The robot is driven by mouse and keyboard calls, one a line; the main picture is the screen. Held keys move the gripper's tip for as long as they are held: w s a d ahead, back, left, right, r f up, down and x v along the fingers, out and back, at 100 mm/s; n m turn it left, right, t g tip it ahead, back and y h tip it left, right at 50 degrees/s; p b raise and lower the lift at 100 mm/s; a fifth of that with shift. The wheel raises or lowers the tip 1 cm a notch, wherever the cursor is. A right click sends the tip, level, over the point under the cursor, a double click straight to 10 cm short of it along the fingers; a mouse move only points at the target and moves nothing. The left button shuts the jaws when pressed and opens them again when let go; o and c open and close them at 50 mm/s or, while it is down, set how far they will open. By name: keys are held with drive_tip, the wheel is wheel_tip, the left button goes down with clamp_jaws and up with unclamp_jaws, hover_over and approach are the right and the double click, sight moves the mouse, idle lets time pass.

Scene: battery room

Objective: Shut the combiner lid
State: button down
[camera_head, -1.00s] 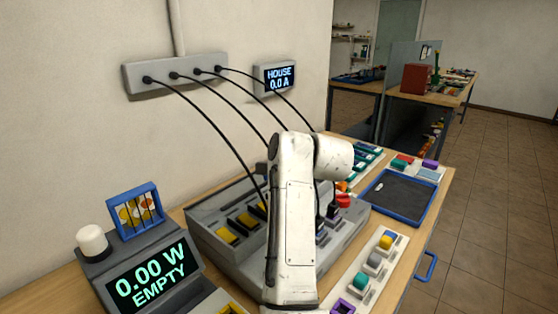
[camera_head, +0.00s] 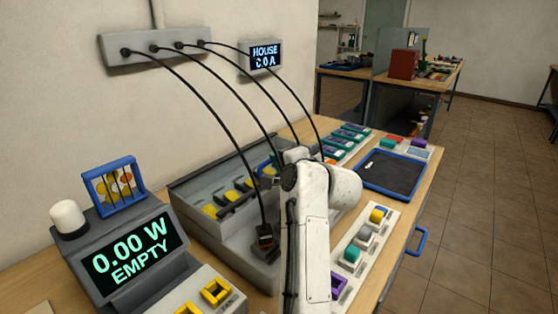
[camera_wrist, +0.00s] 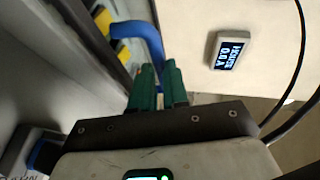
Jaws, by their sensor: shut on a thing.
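The grey combiner box (camera_head: 222,232) stands on the bench in the head view, with several yellow parts along it and a black plug (camera_head: 265,238) on its cable at the front. A grey panel that looks like its lid (camera_head: 207,168) rises along the back; its exact angle is hard to tell. In the wrist view, my gripper (camera_wrist: 158,82) has its green fingers shut on a curved blue handle (camera_wrist: 142,32). A bit of blue also shows beside my arm in the head view. My arm hides the right part of the box and most of the gripper.
Black cables hang from a wall strip (camera_head: 155,47) over the box. A meter reading 0.00 W EMPTY (camera_head: 130,262) stands at left. A strip of coloured blocks (camera_head: 345,270) and a blue-rimmed tray (camera_head: 395,190) lie right of my arm.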

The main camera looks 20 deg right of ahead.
drive_tip(key=c, duration=1.4)
unclamp_jaws()
drive_tip(key=v, duration=1)
drive_tip(key=shift+s, duration=0.35)
